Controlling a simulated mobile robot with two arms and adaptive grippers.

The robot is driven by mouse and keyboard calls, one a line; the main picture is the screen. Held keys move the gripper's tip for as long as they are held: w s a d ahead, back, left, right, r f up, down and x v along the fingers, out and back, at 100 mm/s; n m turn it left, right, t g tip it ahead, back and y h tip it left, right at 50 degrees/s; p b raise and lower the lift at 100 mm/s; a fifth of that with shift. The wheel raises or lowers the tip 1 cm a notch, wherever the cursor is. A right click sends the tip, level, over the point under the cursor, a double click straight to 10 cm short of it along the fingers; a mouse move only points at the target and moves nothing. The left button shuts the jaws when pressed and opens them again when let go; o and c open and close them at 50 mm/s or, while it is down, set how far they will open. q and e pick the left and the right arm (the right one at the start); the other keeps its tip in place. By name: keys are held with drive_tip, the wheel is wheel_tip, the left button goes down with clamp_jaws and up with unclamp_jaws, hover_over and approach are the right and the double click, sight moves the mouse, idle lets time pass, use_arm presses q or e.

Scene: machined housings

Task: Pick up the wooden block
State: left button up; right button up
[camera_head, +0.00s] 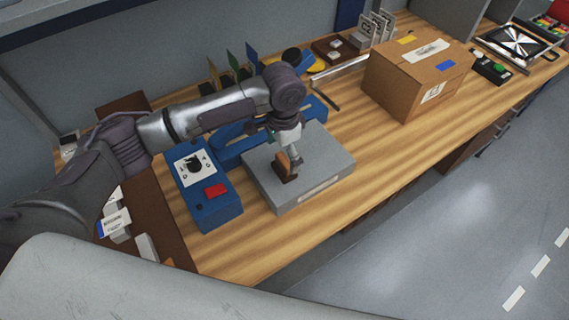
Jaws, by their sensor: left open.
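The wooden block (284,166) is small and brown and stands upright on top of the grey flat slab (325,170). My left gripper (295,162) points down right at the block, close to it or touching it. Its jaws are open. The gripper overlaps the block's right side, and I cannot tell whether the block lies between the fingers. My right gripper is not in view.
A blue box with a red button (216,191) stands left of the slab. A cardboard box (395,88) sits at the back right. Bare wooden bench (370,185) lies right of the slab, ending at its front edge. Thin coloured panels (232,65) stand behind my arm.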

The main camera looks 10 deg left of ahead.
sight(284, 159)
use_arm(q)
drive_tip(key=shift+s+f+p, duration=0.15)
drive_tip(key=shift+f+p, duration=0.5)
drive_tip(key=shift+f, duration=0.3)
wheel_tip(284, 159, down, 2)
drive_tip(key=shift+d+f, duration=0.1)
drive_tip(key=shift+f, duration=0.45)
drive_tip(key=c, duration=1.3)
drive_tip(key=shift+o, duration=0.2)
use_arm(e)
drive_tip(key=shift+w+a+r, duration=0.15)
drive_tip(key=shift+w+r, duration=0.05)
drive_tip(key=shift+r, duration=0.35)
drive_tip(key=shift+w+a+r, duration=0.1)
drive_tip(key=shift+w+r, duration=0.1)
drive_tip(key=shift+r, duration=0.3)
